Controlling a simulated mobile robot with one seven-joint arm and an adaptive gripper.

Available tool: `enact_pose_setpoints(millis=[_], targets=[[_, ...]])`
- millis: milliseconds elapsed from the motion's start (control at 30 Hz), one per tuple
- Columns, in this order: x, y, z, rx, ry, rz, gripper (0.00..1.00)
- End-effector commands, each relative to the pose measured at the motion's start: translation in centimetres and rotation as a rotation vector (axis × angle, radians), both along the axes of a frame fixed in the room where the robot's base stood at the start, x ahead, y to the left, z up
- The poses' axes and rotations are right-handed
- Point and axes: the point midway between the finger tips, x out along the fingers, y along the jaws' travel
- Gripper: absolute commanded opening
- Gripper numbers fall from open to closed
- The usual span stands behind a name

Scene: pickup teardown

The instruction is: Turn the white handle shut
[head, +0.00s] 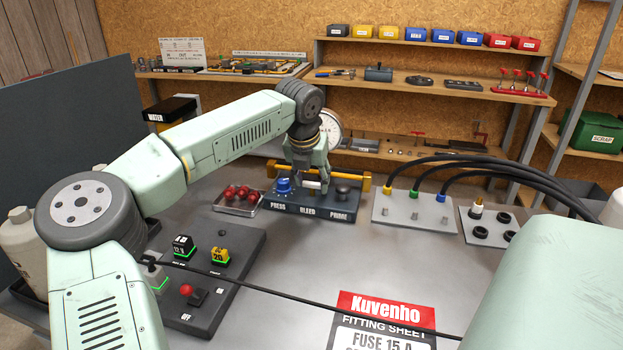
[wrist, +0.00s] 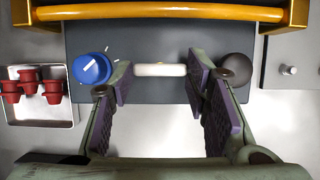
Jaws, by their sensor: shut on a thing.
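The white handle (wrist: 160,70) lies crosswise in the wrist view, in the middle of a dark panel (wrist: 160,47). In the head view the panel (head: 287,206) reads PRESS, BLEED and PRIME, and the handle is largely hidden by my gripper (head: 311,184). In the wrist view the pads of my gripper (wrist: 158,84) stand at the two ends of the handle, shut on it. A blue knob (wrist: 90,69) with a white line is left of the handle, and a dark round knob (wrist: 236,68) is to the right, partly behind a finger.
A yellow bar (wrist: 160,13) runs along the panel's back edge. A tray (wrist: 39,117) of red parts is at the left. A panel with cables (head: 415,213) stands to the right, and a black switch board (head: 205,275) is nearer.

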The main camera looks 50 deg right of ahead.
Motion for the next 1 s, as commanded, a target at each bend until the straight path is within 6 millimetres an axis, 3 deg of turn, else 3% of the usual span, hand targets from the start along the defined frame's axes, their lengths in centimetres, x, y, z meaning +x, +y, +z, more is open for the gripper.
enact_pose_setpoints(millis=[300, 667, 1000], targets=[[0.05, 0.02, 0.02, 0.000, -0.001, 0.000, 0.15], [0.14, 0.05, 0.01, -0.001, 0.002, -0.071, 0.15], [0.39, 0.09, 0.05, -0.002, 0.002, -0.333, 0.15]])
